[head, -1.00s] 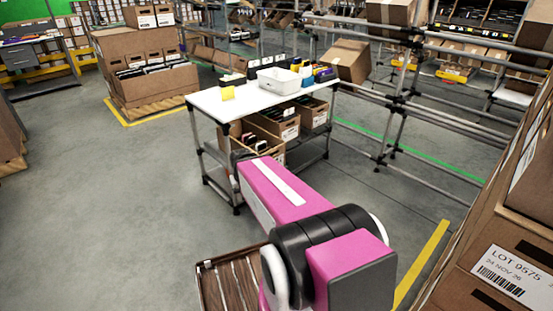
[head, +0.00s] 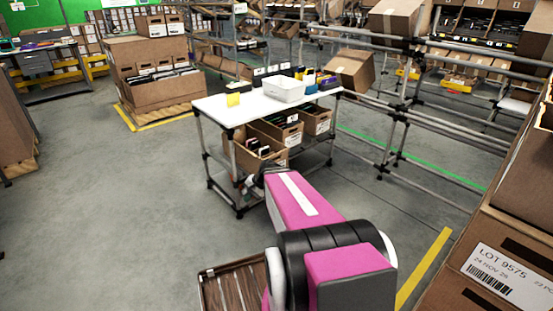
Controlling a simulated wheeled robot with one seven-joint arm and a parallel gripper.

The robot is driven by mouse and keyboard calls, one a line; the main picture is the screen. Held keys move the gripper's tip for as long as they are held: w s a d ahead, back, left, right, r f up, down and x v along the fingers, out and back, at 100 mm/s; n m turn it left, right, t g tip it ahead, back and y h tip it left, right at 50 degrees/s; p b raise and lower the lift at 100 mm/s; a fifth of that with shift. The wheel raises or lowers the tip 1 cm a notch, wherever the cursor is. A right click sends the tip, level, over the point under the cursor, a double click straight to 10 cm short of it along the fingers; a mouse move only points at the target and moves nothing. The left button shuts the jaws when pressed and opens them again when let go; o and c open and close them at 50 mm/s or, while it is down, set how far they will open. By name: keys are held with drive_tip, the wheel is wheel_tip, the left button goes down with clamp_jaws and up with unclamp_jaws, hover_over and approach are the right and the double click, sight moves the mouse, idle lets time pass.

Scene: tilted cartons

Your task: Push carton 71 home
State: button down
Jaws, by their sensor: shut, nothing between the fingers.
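No carton shows a readable number 71, so I cannot tell which one it is. A brown carton (head: 350,72) sits tilted at the end of the pipe rack, behind the white-topped table. Another carton (head: 399,20) leans on the upper rails. A large carton (head: 503,270) with a "LOT 9575" label stands close at the right edge. My pink and black arm reaches forward from the bottom, toward the table. A small dark part shows past its far end, in front of the table's lower shelf. I cannot make out gripper fingers there.
The table (head: 225,108) holds a white bin (head: 281,89) and small items, with open cartons (head: 248,152) underneath. Pipe rails (head: 432,119) run along the right. A brown slatted box (head: 232,286) is low in front. Grey floor (head: 100,215) is clear on the left.

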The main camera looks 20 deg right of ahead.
drive_tip(key=w+d+m+t+y, duration=0.3)
drive_tip(key=w+d+m+t, duration=0.1)
drive_tip(key=w+d+m, duration=0.35)
drive_tip(key=m+t+h, duration=0.3)
drive_tip(key=m+t, duration=0.8)
drive_tip(key=m, duration=0.5)
approach(274, 155)
drive_tip(key=x, duration=0.7)
drive_tip(key=shift+w+a+r, duration=0.1)
drive_tip(key=shift+w+a, duration=0.1)
drive_tip(key=shift+a, duration=0.05)
